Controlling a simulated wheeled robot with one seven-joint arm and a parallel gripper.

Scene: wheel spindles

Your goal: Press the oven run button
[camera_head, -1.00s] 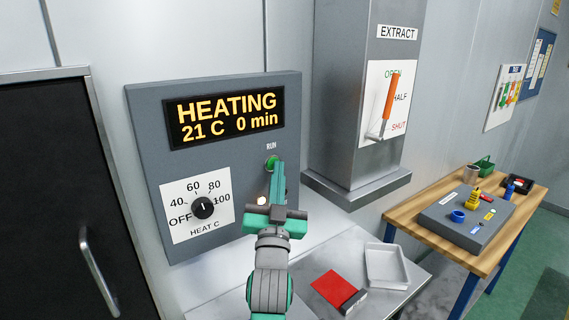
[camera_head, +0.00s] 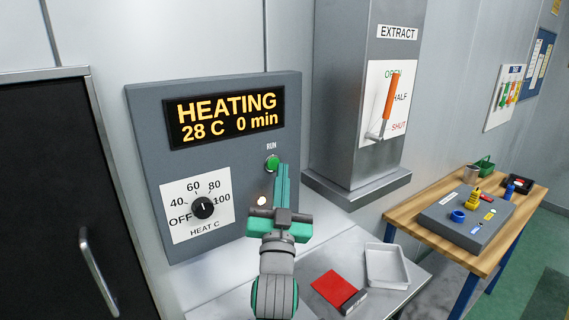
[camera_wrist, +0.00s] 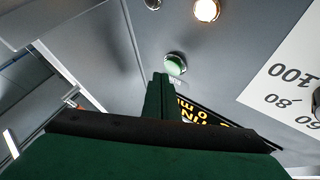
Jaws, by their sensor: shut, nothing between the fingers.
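The green RUN button (camera_head: 272,163) is on the right side of the grey oven control panel (camera_head: 150,150), and it also shows in the wrist view (camera_wrist: 175,64). The panel's display (camera_head: 226,117) reads "HEATING 28 C 0 min". My gripper (camera_head: 282,168) is shut and empty, its green fingers pointing up just right of and below the button in the head view. In the wrist view the fingertips (camera_wrist: 160,78) lie close to the button, with a small gap visible. A lit lamp (camera_head: 262,201) is below the button.
The heat dial (camera_head: 203,208) is at the panel's lower left. The extract column (camera_head: 345,130) with its orange lever (camera_head: 390,98) stands to the right. Below are a red pad (camera_head: 334,287) and a white tray (camera_head: 386,264). A wooden bench (camera_head: 405,212) is further right.

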